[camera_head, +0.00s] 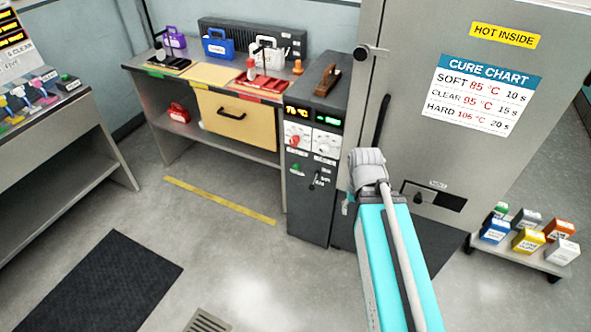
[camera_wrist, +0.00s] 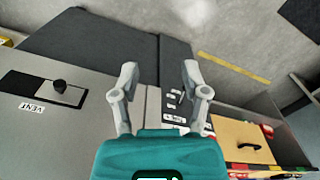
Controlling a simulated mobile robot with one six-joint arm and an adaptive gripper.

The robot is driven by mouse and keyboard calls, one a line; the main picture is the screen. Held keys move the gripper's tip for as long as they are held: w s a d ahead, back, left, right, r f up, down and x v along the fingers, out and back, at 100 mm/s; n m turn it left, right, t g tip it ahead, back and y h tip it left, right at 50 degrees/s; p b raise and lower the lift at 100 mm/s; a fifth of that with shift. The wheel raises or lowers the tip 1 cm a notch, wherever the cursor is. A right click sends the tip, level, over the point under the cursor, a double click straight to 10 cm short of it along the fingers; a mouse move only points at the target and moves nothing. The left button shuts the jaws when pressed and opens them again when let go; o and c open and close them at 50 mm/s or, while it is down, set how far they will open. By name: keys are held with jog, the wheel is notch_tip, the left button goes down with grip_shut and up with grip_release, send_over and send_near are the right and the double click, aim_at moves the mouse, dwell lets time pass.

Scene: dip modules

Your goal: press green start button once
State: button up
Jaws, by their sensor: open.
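The control panel (camera_head: 316,140) is a narrow dark cabinet front beside the tall grey oven-like cabinet. A small green button (camera_head: 296,167) shows on its lower left part, below two white dials, the left one with a red knob. My gripper (camera_wrist: 160,72) is open and empty in the wrist view, its two fingers apart. In the head view my arm stands in front of the grey cabinet, right of the panel, and mostly hides the gripper.
The grey cabinet (camera_head: 405,150) carries a cure chart (camera_head: 482,94) and a vent slider (camera_head: 433,196). A workbench (camera_head: 250,150) with a yellow drawer and colored modules stands left of the panel. A low cart (camera_head: 520,253) holds several boxes at right.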

grip_shut()
dwell(1.2)
